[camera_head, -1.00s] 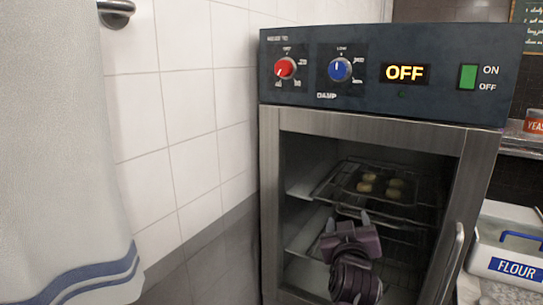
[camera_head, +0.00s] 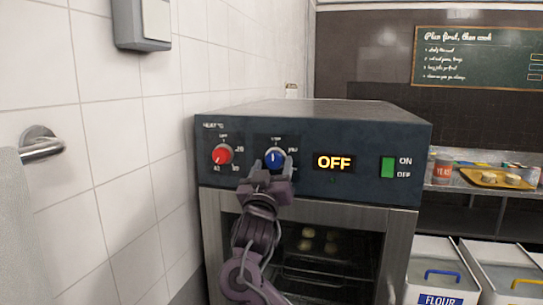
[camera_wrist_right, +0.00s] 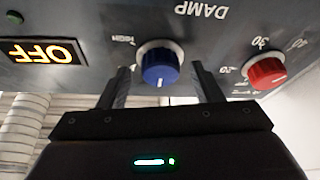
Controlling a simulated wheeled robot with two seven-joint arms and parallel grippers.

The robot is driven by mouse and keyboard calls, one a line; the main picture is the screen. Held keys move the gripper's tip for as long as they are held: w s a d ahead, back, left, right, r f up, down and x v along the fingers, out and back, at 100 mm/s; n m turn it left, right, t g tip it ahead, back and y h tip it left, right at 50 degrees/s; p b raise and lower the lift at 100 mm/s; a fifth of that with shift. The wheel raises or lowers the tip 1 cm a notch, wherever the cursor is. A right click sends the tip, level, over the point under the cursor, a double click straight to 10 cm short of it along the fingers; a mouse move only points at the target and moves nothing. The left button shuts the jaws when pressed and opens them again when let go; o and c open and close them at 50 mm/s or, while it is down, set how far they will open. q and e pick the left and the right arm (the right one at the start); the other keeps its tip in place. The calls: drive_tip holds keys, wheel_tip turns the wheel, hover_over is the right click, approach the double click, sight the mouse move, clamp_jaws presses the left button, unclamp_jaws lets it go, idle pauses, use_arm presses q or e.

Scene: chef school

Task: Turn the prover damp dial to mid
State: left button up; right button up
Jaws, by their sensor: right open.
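The prover's blue damp dial (camera_head: 275,154) is on the dark control panel (camera_head: 350,183), between a red dial (camera_head: 222,154) and the lit OFF display (camera_head: 334,162). Its white mark points up, toward the LOW label. My right gripper (camera_head: 272,166) is open at the dial, coming from below. In the right wrist view, which shows the panel upside down, the open right gripper (camera_wrist_right: 160,70) has one finger on each side of the blue dial (camera_wrist_right: 160,66). Gaps show between the fingers and the dial. My left gripper is not in view.
A green ON/OFF switch (camera_head: 388,167) is at the panel's right. The tiled wall (camera_head: 110,150) runs close along the prover's left side, with a metal towel bar (camera_head: 40,147). Flour bins (camera_head: 440,272) stand at lower right. Rolls sit inside behind the prover door.

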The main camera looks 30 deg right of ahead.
drive_tip(key=shift+w+d+r, duration=0.25)
drive_tip(key=shift+w+d, duration=0.05)
drive_tip(key=shift+w, duration=0.1)
drive_tip(key=c, duration=0.7)
drive_tip(key=shift+f+m+g+h+b, duration=0.3)
drive_tip(key=shift+m+g+h+b, duration=0.1)
drive_tip(key=shift+m+b, duration=0.75)
drive_tip(key=shift+c, duration=0.2)
drive_tip(key=m+g+h+b, duration=0.1)
drive_tip(key=m, duration=0.1)
drive_tip(key=m+g+b, duration=0.1)
drive_tip(key=m+b, duration=0.1)
drive_tip(key=m, duration=0.1)
drive_tip(key=shift+w+a+h+b, duration=0.1)
drive_tip(key=shift+a+h+b, duration=0.05)
drive_tip(key=shift+h+b, duration=0.2)
drive_tip(key=m+g+b, duration=0.1)
drive_tip(key=m, duration=0.1)
drive_tip(key=m+g+h+b, duration=0.1)
drive_tip(key=m, duration=0.2)
drive_tip(key=shift+w+r+g, duration=0.1)
drive_tip(key=shift+r+g, duration=0.05)
drive_tip(key=shift+g, duration=0.25)
drive_tip(key=shift+a+r+m+g+b, duration=0.15)
drive_tip(key=shift+m+g+b, duration=0.6)
drive_tip(key=shift+m, duration=1.5)
drive_tip(key=shift+r+g, duration=0.1)
drive_tip(key=shift+g, duration=0.15)
